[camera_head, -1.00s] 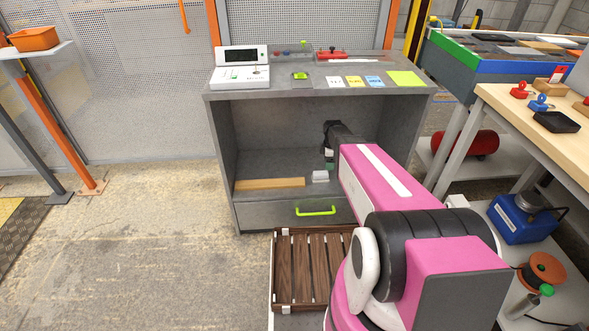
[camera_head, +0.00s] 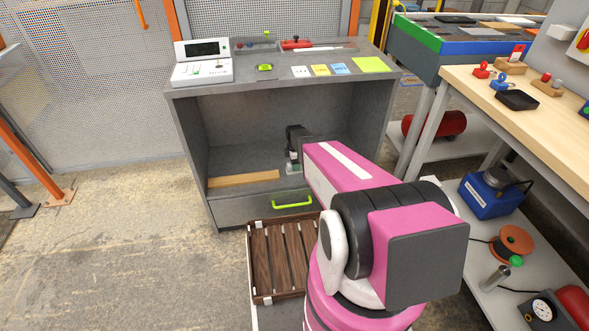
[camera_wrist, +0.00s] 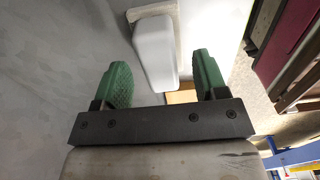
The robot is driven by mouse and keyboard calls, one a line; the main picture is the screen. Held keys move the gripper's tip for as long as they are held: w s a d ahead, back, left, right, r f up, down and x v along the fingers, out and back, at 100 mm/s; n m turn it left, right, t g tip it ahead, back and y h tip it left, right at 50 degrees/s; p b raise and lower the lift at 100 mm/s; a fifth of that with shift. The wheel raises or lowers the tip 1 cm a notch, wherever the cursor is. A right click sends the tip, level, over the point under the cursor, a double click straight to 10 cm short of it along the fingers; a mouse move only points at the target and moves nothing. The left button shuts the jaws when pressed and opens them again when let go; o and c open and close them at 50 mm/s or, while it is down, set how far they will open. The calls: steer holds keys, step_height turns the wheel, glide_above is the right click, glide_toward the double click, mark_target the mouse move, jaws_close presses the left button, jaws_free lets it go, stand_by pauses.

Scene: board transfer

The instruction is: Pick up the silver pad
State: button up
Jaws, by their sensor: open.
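A small pale, silver-white block (camera_head: 293,168) is on the shelf floor inside the grey cabinet, just below my gripper (camera_head: 292,158). I take it for the silver pad, but its finish is hard to tell. In the wrist view, a smooth white block with rounded edges (camera_wrist: 155,52) shows between and beyond the two green fingertips. My gripper is open there (camera_wrist: 160,62), with a gap beside the right finger.
A wooden strip (camera_head: 243,179) lies left of the block on the shelf. The cabinet (camera_head: 191,130) has side walls and a top around my arm. A drawer with a green handle (camera_head: 292,201) is below. A slatted brown tray (camera_head: 262,262) is in front. A workbench (camera_head: 520,118) stands at right.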

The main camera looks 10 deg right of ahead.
step_height(320, 180, down, 2)
steer(key=shift+f, duration=0.25)
steer(key=shift+c, duration=0.3)
steer(key=c, duration=1)
steer(key=shift+r, duration=0.15)
steer(key=shift+r, duration=0.5)
step_height(320, 180, up, 3)
steer(key=shift+s+f, duration=0.1)
steer(key=shift+f, duration=0.05)
steer(key=s+a+r, duration=0.1)
steer(key=a+r, duration=0.1)
steer(key=a, duration=0.1)
steer(key=s+a+r, duration=0.2)
steer(key=a, duration=0.2)
steer(key=s+a+r, duration=0.2)
steer(key=a+r, duration=0.1)
steer(key=shift+s+a, duration=0.15)
